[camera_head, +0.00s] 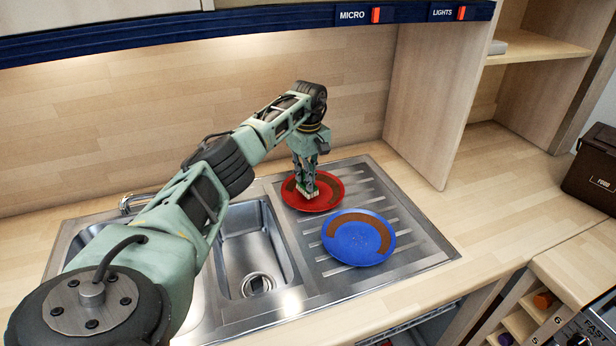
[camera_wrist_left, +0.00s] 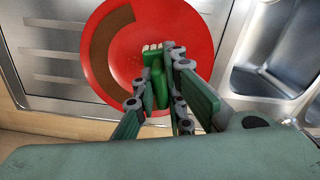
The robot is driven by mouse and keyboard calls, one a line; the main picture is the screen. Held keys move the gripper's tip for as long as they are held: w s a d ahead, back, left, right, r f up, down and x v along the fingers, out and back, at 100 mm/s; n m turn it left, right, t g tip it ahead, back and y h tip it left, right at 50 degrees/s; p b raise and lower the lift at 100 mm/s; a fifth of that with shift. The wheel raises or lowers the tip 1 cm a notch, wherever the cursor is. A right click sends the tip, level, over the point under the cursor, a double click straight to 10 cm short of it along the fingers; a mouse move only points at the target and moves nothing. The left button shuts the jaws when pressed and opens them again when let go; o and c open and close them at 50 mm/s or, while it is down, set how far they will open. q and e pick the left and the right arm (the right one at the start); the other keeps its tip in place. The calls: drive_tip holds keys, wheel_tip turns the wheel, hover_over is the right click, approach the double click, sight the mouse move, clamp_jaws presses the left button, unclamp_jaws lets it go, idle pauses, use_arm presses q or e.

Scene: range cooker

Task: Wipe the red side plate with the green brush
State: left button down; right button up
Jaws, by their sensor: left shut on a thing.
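The red side plate (camera_head: 322,200) lies on the sink's ridged drainboard, with a brown smear along part of its rim. My left gripper (camera_head: 306,182) is over the plate, pointing down, shut on the green brush (camera_wrist_left: 157,81). The brush's pale bristles (camera_head: 307,193) are at the plate; whether they touch it I cannot tell for sure. In the left wrist view the red plate (camera_wrist_left: 165,30) fills the upper middle, with its brown arc on the left. The gripper hides part of the plate. My right gripper is not in view.
A blue plate (camera_head: 355,240) with a brown smear lies on the drainboard, just in front of the red one. The sink basin (camera_head: 250,245) is to the left, with a faucet (camera_head: 135,203) behind. A wooden partition (camera_head: 435,90) rises behind right. The right counter (camera_head: 490,200) is mostly clear.

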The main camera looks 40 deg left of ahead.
use_arm(q)
drive_tip(key=shift+f+b, duration=0.7)
drive_tip(key=shift+f, duration=0.3)
